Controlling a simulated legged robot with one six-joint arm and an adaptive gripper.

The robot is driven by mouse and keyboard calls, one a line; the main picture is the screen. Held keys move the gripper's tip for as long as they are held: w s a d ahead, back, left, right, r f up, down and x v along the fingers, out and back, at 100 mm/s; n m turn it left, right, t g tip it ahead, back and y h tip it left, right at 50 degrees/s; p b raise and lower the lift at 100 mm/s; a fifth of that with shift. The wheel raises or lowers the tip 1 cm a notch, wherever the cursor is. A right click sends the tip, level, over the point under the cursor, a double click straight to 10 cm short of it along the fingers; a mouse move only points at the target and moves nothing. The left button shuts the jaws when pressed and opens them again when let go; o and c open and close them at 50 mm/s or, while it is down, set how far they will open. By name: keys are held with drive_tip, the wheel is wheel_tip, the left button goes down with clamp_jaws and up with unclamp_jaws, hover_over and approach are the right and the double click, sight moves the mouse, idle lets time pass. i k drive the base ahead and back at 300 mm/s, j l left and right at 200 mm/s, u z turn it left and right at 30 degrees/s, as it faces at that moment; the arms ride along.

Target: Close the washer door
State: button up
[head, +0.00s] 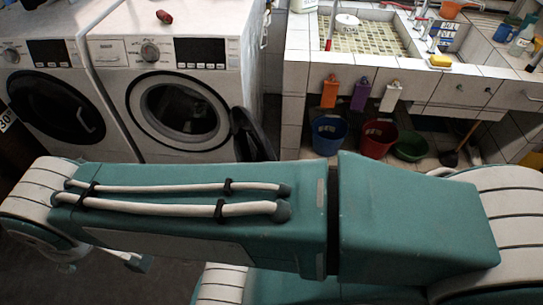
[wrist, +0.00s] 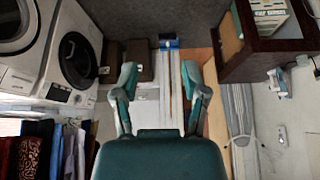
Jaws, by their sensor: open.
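In the head view the right washer (head: 115,75) has its round opening (head: 180,112) exposed. Its dark door (head: 254,136) stands swung open to the right, seen nearly edge-on. The left washer (head: 22,30) has its dark round door (head: 57,105) shut. In the wrist view a washer with a dark round door (wrist: 80,60) is at left, and part of another washer (wrist: 12,42) is cut off at the left edge. My gripper (wrist: 160,78) is open and empty, its two fingers spread, apart from the washers. I cannot make out its fingers in the head view.
A tiled sink counter (head: 297,40) stands right of the washers, with blue (head: 329,133), red (head: 378,138) and green (head: 411,146) buckets below. A red object (head: 164,17) lies on the right washer. In the wrist view an ironing board (wrist: 240,110) and wooden cabinet (wrist: 270,60) are at right.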

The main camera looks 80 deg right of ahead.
sight(250, 140)
drive_tip(key=k+l+z, duration=0.15)
drive_tip(key=k+l, duration=0.15)
drive_tip(key=k+l+z, duration=0.35)
drive_tip(key=l, duration=0.35)
drive_tip(key=k+l+z, duration=0.15)
drive_tip(key=k+l, duration=0.2)
drive_tip(key=k+l+z, duration=0.15)
drive_tip(key=l, duration=0.3)
drive_tip(key=l+z, duration=0.1)
drive_tip(key=l, duration=0.3)
drive_tip(key=j+z, duration=0.2)
drive_tip(key=j, duration=0.25)
